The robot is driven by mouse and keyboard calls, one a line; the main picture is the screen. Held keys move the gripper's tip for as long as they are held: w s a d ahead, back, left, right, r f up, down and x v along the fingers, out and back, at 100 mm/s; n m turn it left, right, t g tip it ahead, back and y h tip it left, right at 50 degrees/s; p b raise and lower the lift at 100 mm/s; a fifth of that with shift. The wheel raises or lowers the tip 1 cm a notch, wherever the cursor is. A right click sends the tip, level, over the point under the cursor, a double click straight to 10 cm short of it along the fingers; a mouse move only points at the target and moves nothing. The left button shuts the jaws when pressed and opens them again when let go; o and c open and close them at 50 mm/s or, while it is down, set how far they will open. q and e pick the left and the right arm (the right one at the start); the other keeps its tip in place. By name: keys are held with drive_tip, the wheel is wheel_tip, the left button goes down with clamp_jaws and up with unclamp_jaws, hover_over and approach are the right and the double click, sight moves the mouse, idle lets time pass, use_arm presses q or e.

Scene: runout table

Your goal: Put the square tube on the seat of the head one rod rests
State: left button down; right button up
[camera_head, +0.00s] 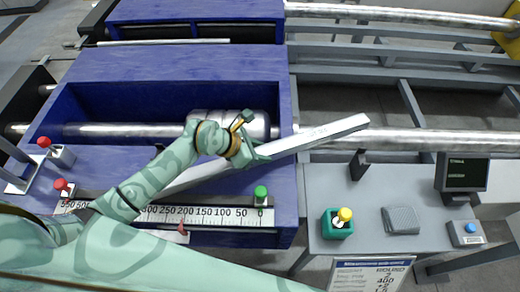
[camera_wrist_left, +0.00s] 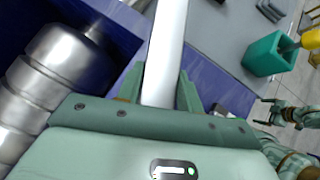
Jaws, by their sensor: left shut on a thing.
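The square tube (camera_head: 320,135) is a long, pale grey bar, slanting up to the right across the front edge of the blue bench. My left gripper (camera_head: 256,153) is shut on it near its middle. In the left wrist view the tube (camera_wrist_left: 167,50) runs away between the two green fingers (camera_wrist_left: 160,95). Its left part passes behind my left arm. A dark rest (camera_head: 358,164) stands on the grey table under the long round bar. I cannot tell which support is the named seat. My right gripper (camera_wrist_left: 268,112) shows small in the left wrist view, its fingers apart and empty.
A stepped metal cylinder (camera_wrist_left: 50,75) lies in the blue bench (camera_head: 180,62).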

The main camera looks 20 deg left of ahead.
use_arm(q)
drive_tip(key=shift+r, duration=0.1)
drive_tip(key=c, duration=1)
unclamp_jaws()
drive_tip(key=shift+c, duration=0.2)
drive_tip(key=shift+o, duration=1)
drive_tip(key=shift+s, duration=0.1)
drive_tip(key=p+v, duration=0.2)
drive_tip(key=v, duration=1.4)
drive_tip(key=shift+p, duration=0.35)
drive_tip(key=shift+a, duration=0.1)
